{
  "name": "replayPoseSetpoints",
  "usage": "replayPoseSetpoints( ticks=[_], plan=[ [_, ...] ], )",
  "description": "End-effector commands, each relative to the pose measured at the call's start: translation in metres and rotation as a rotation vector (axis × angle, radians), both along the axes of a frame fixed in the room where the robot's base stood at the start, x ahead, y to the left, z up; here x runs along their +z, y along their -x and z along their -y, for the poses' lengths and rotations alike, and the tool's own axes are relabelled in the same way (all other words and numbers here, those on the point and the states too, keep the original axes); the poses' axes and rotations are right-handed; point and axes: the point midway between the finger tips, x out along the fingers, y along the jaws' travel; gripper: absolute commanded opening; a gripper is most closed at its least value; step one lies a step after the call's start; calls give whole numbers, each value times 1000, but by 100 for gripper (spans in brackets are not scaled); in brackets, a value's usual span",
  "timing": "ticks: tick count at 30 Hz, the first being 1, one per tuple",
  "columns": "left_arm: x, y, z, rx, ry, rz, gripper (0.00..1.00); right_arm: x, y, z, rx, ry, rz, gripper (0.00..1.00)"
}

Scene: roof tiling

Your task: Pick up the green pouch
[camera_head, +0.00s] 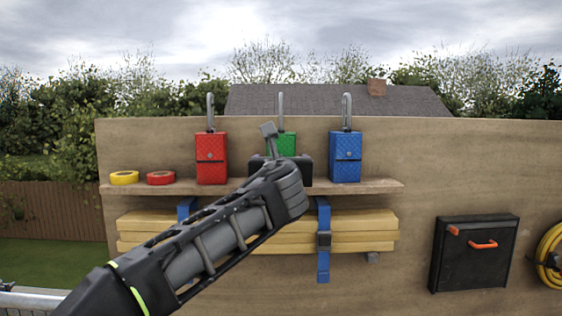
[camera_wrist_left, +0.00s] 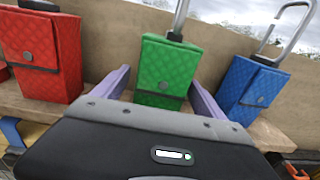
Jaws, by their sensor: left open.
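The green pouch (camera_head: 287,144) stands upright on the wooden shelf, with a metal hook above it, between a red pouch (camera_head: 211,158) and a blue pouch (camera_head: 345,157). My left gripper (camera_head: 281,170) is in front of it and hides its lower part in the head view. In the left wrist view, the green pouch (camera_wrist_left: 167,68) stands between the two purple fingers of my left gripper (camera_wrist_left: 158,92), which is open. I cannot tell whether the fingers touch it. The red pouch (camera_wrist_left: 40,52) and blue pouch (camera_wrist_left: 250,88) flank it there. My right gripper is not in view.
A yellow tape roll (camera_head: 124,178) and a red tape roll (camera_head: 161,177) lie on the shelf (camera_head: 375,186) at the left. Strapped timber (camera_head: 365,232) sits below. A black case (camera_head: 474,254) and yellow hose (camera_head: 551,256) are at the right.

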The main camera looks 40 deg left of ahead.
Motion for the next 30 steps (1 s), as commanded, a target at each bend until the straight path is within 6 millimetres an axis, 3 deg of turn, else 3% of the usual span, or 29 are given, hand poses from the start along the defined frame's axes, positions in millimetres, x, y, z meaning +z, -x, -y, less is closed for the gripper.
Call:
replayPoseSetpoints(
  ticks=[30],
  plan=[
    [0,0,0,0,0,0,0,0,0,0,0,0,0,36]
  ],
)
